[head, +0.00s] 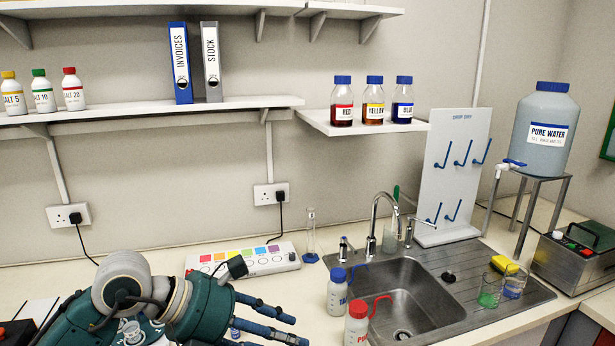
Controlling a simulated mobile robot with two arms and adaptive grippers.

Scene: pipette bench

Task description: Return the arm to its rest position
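My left arm comes in at the lower left, teal with a grey joint. My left gripper (299,330) points right, low over the front of the bench, left of the red-capped wash bottle. Its dark blue jointed fingers are stretched out straight and apart, with nothing seen between them. The arm and hand hide part of the bench and some small glassware behind them. My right gripper is not in view.
A button strip (243,260) lies behind the hand, with a glass cylinder (311,236) beside it. Blue-capped (337,292) and red-capped (357,325) wash bottles stand left of the sink (440,297). Beakers (489,289) and a yellow sponge (504,265) sit on the drainer. A grey box (570,262) stands far right.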

